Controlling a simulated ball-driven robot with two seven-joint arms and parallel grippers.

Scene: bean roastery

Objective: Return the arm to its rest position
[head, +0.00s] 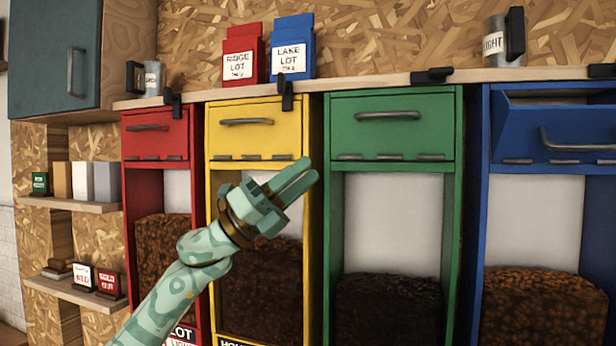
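My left arm reaches up from the bottom left in the head view. Its pale green gripper (306,172) points up and to the right, in front of the yellow bin (213,190) and near the green bin's left edge. Its two fingers lie close together with nothing seen between them, so it looks shut and empty. My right gripper is not in view.
The red bin (128,200), green bin (451,215) and blue bin (478,215) hold beans. The blue bin's top hatch (570,120) is tilted open. A red bag (242,55) and blue bag (292,50) stand on the ledge (385,82) above.

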